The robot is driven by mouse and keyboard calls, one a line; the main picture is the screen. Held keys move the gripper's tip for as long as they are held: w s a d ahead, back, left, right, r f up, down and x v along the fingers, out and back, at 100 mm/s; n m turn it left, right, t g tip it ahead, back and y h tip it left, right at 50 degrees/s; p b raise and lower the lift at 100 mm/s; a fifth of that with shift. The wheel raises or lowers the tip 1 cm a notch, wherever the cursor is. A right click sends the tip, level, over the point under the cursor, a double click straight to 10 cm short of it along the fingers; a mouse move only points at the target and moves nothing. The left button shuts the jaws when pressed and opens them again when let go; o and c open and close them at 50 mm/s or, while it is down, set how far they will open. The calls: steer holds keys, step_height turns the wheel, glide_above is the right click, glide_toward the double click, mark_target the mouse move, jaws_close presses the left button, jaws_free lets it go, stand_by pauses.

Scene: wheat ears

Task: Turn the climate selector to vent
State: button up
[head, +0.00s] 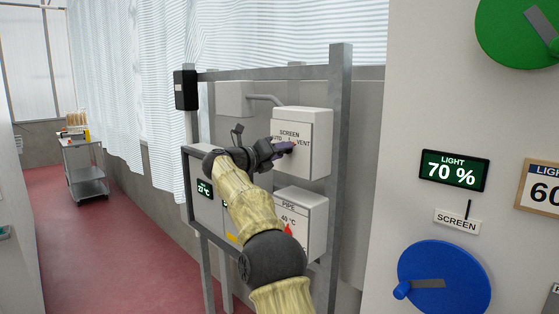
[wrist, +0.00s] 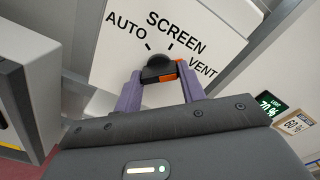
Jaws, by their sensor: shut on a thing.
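The selector is a dark knob (wrist: 157,68) on a white box (head: 316,138) headed SCREEN, with AUTO on the left and VENT on the right. My gripper (wrist: 160,80) is at the knob, its two purple fingers on either side and shut on it. Orange patches show between the fingertips, beside the knob. In the head view my gripper (head: 284,149) reaches the box front and mostly hides the knob. I cannot tell clearly which mark the knob points to.
A PIPE box (head: 300,222) with a red pointer sits just below. A grey frame post (head: 339,160) stands right of the boxes. On the near wall at right are a blue dial (head: 444,270), a green dial (head: 510,30) and a LIGHT 70 % display (head: 454,170). A trolley (head: 85,165) stands far left on clear red floor.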

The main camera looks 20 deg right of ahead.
steer(key=shift+f+m+b, duration=0.25)
steer(key=shift+m+b, duration=0.3)
steer(key=shift+m, duration=0.65)
steer(key=o, duration=1)
steer(key=shift+r, duration=0.15)
steer(key=shift+a, duration=0.1)
steer(key=b+v, duration=0.4)
steer(key=v, duration=1.3)
steer(key=shift+a, duration=0.15)
